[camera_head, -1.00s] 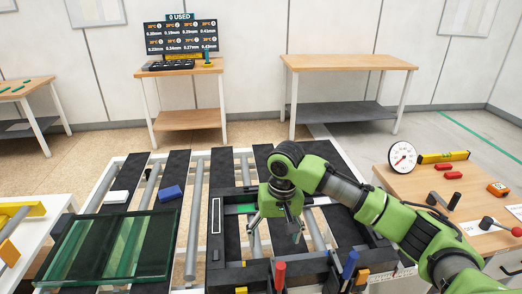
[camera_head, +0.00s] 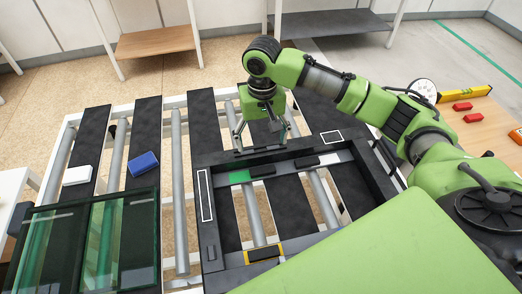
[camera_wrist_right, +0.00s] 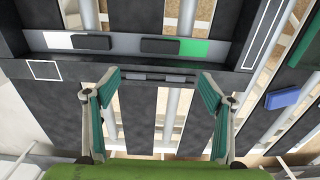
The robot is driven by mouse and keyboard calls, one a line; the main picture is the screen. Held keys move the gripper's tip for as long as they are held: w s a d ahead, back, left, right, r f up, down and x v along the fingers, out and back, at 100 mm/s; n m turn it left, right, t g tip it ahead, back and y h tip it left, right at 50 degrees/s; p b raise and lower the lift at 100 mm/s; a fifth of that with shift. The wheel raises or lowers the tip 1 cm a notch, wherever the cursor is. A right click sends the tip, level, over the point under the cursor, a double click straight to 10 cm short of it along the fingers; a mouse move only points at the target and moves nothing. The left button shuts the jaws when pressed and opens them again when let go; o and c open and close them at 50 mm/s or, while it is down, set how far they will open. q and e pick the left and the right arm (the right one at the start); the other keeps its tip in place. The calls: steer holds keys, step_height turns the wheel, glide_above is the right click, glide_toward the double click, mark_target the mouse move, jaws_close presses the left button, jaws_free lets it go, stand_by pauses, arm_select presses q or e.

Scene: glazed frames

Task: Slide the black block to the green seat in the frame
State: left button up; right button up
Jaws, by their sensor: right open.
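The black frame (camera_head: 209,235) lies on the roller bed. Its far rail has a pale strip with a green seat (camera_head: 240,176) near the left end. A black block (camera_head: 262,170) sits right beside the green; in the right wrist view the block (camera_wrist_right: 160,45) borders the green patch (camera_wrist_right: 194,48). A second black block (camera_head: 306,162) sits farther right on the strip and also shows in the right wrist view (camera_wrist_right: 91,41). My right gripper (camera_head: 262,138) is open and empty, pointing down at the far side of that rail. My left gripper is out of view.
A blue block (camera_head: 143,164) and a white block (camera_head: 77,176) lie on the dark slats to the left. Glass panes (camera_head: 85,240) stand at lower left. A yellow-edged black piece (camera_head: 263,253) is on the near rail. A side table (camera_head: 480,125) with tools is at right.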

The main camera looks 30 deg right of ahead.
mark_target(262, 166)
step_height(262, 166, down, 10)
steer(key=shift+f+p, duration=0.15)
steer(key=shift+p, duration=0.65)
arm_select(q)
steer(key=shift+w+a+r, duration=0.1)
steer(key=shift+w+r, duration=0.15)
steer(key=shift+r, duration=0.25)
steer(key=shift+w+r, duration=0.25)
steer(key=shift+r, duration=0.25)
arm_select(e)
steer(key=shift+f, duration=0.5)
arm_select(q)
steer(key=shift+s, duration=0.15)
arm_select(e)
steer(key=c, duration=1.2)
